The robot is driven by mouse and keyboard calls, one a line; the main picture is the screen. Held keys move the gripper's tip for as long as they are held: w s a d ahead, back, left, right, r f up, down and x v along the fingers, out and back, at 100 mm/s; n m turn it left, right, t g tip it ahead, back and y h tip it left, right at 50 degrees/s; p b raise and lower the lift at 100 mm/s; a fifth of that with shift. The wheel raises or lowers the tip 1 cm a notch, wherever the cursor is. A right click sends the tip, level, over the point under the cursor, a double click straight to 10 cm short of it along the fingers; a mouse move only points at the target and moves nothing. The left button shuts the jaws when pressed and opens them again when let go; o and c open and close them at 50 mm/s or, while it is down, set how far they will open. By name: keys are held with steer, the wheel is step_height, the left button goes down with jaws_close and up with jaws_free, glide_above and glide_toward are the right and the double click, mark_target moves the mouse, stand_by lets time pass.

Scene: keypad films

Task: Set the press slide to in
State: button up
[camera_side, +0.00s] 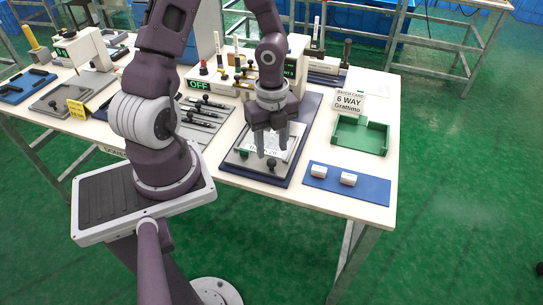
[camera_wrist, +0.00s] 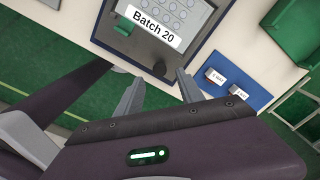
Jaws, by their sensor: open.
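The press slide looks to be the grey plate (camera_side: 256,165) on a dark blue base (camera_side: 301,146), in front of the white press housing (camera_side: 291,69). A keypad film labelled "Batch 20" lies on it; its label (camera_wrist: 153,26) shows in the wrist view. My gripper (camera_side: 271,152) is open and empty above the plate, near the knobs. Its fingers also show in the wrist view (camera_wrist: 158,80), pointing toward the near edge.
A blue mat (camera_side: 325,184) with two small white blocks lies at the right front. An "OFF" sign (camera_side: 199,85) is nearby.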

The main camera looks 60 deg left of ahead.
mark_target(272, 161)
step_height(272, 161, down, 5)
steer(key=shift+r, duration=0.2)
jaws_close()
stand_by(1.3)
